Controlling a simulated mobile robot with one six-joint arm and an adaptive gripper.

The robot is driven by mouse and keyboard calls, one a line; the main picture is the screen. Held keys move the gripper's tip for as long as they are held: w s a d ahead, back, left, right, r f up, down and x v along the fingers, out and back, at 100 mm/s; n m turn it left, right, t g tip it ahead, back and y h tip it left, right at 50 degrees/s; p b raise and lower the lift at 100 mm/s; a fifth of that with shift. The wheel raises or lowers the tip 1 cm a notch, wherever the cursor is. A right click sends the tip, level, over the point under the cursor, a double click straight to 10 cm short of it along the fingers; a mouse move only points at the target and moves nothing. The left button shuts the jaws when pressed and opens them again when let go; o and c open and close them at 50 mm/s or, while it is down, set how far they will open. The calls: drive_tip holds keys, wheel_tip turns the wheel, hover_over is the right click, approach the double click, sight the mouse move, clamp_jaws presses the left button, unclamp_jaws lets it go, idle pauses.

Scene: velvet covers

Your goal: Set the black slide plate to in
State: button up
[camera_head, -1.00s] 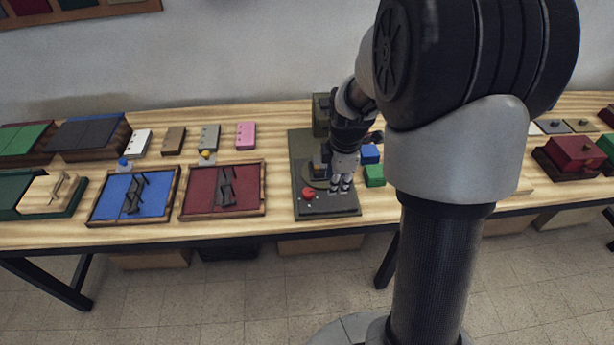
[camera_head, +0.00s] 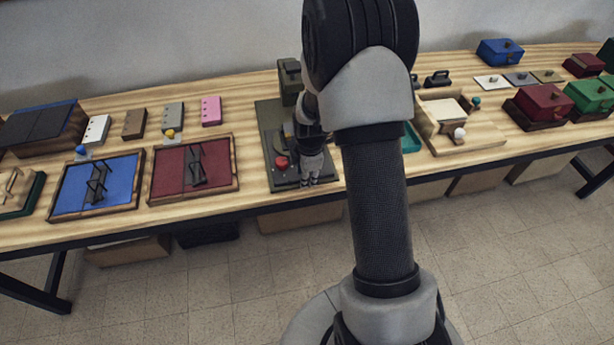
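The dark, near-black plate (camera_head: 290,180) lies at the front of an olive machine base (camera_head: 266,115) near the middle of the table; I take it to be the black slide plate. A round red knob (camera_head: 281,162) sits on its left part. My gripper (camera_head: 311,181) points down over the plate's front right part, right of the red knob. Its fingers are small and dark here, so I cannot tell whether they are open or touch the plate. My arm hides part of the machine's right side.
A red two-panel tray (camera_head: 166,174) and a blue tray (camera_head: 71,188) with upright dark handles stand left of the machine. An olive block (camera_head: 289,78) rises at its back. A wooden box (camera_head: 473,136) with a white knob lies to the right.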

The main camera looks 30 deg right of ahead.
drive_tip(key=shift+f, duration=0.15)
clamp_jaws()
idle(0.4)
idle(0.4)
